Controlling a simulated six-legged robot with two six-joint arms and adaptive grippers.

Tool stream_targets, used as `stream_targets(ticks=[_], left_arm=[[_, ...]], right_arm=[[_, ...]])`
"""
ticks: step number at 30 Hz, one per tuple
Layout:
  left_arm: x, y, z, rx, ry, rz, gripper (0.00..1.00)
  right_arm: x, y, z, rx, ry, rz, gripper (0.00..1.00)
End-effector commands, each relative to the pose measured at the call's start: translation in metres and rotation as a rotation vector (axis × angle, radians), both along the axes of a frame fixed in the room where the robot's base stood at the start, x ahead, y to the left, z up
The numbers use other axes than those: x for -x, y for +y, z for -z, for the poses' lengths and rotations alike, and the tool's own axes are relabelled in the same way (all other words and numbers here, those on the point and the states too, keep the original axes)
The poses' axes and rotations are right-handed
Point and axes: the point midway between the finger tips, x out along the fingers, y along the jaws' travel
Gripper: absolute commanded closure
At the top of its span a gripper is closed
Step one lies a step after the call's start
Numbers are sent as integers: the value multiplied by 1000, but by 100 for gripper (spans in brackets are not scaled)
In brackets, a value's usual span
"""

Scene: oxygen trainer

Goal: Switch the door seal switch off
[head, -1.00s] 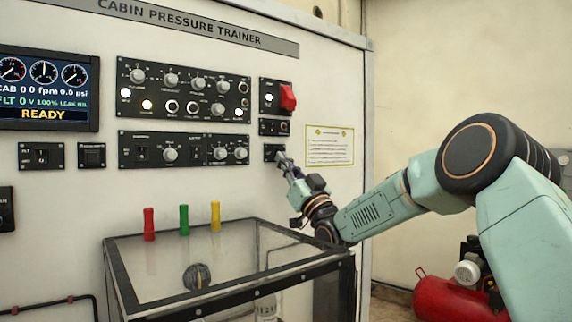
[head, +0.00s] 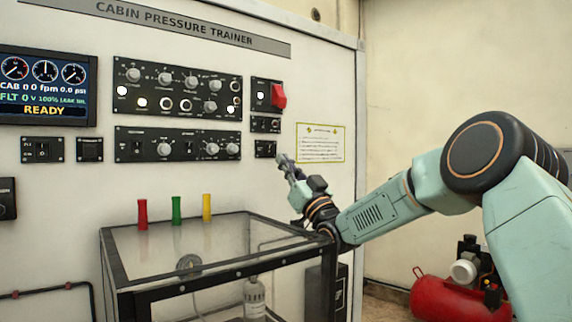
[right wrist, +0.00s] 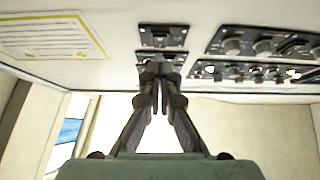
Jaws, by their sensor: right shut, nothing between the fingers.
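A small black switch panel (head: 265,149) sits on the white trainer wall, below the panel with the red guard. It may hold the door seal switch, but its label is too small to read and I cannot tell the lever's position. My right gripper (head: 284,160) is shut and empty, just right of and slightly below this panel in the head view, apparently apart from it. In the right wrist view the shut fingertips (right wrist: 160,72) partly cover a small panel (right wrist: 146,57); another small panel (right wrist: 163,36) shows above it. My left gripper is not in view.
A red guard (head: 278,96) sticks out above. A notice (head: 320,143) is right of the gripper. A clear-sided box with a black frame (head: 228,267) stands below, close to my right forearm. Red, green and yellow handles (head: 206,208) stand behind its top.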

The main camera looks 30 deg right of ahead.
Motion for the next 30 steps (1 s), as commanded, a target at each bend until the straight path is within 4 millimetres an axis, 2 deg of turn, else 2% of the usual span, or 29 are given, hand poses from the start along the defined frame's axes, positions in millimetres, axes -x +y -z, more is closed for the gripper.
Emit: stream_targets(ticks=[1, 3, 13, 18, 30], left_arm=[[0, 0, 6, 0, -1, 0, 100], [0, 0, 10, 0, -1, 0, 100], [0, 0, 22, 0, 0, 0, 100], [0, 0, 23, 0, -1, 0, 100], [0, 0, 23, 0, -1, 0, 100]], right_arm=[[6, -2, 13, -9, 3, 0, 100], [14, -3, 23, -8, 3, 1, 100], [45, -5, 66, -7, 3, 1, 100], [53, -5, 73, -4, 0, 1, 100], [56, -5, 73, -3, 0, 0, 100]])
